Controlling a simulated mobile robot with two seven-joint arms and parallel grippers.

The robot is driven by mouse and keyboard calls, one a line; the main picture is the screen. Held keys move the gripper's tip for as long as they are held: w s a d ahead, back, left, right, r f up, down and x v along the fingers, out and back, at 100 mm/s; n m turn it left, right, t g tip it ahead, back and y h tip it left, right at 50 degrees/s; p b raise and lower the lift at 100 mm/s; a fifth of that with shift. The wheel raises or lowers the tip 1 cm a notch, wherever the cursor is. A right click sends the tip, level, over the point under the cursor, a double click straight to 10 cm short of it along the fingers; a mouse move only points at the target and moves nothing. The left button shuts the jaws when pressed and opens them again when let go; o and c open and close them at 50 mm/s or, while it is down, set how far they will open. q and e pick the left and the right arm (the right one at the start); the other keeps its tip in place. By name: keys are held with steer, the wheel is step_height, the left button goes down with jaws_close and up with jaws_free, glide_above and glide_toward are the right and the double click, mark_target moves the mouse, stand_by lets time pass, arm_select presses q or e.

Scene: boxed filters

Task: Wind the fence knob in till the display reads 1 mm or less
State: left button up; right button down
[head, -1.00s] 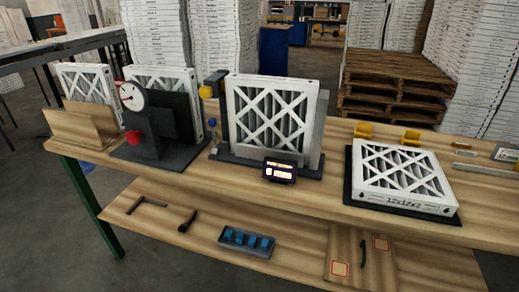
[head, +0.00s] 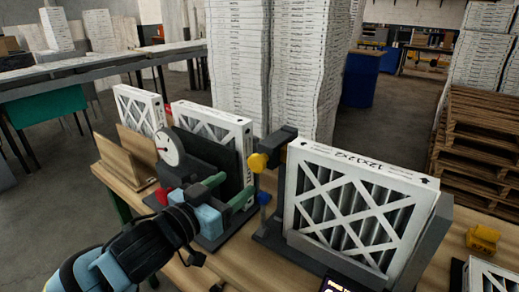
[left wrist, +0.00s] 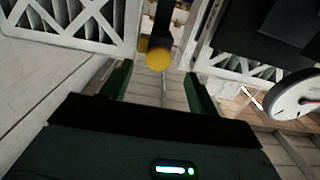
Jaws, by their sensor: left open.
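The yellow fence knob (head: 257,163) sits at the left end of a dark bracket, beside the upright white-framed filter (head: 352,215). It also shows in the left wrist view (left wrist: 160,58), straight ahead between the finger directions. My left gripper (head: 227,189) is open and empty, its green fingers pointing at the knob from the left and a little below. In the left wrist view its fingertips (left wrist: 158,76) lie either side of the knob's line; I cannot tell any contact. The display (head: 340,285) is cut off at the bottom edge and its reading cannot be made out. My right gripper is out of view.
A dial gauge (head: 168,149) on a dark stand with a red knob is close behind my left gripper. A blue knob (head: 263,198) sits below the yellow one. A wooden holder (head: 128,155) stands further left. Another yellow piece (head: 483,238) lies right of the filter.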

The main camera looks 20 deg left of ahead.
mark_target(255, 164)
arm_select(q)
steer(key=x, duration=0.2)
steer(key=r+x, duration=0.1)
steer(key=x, duration=0.4)
steer(key=shift+w+d+r, duration=0.1)
steer(key=shift+w+r, duration=0.1)
steer(key=shift+w, duration=0.1)
stand_by(0.3)
steer(key=c, duration=0.9)
steer(key=shift+c, duration=0.2)
steer(key=shift+m, duration=0.3)
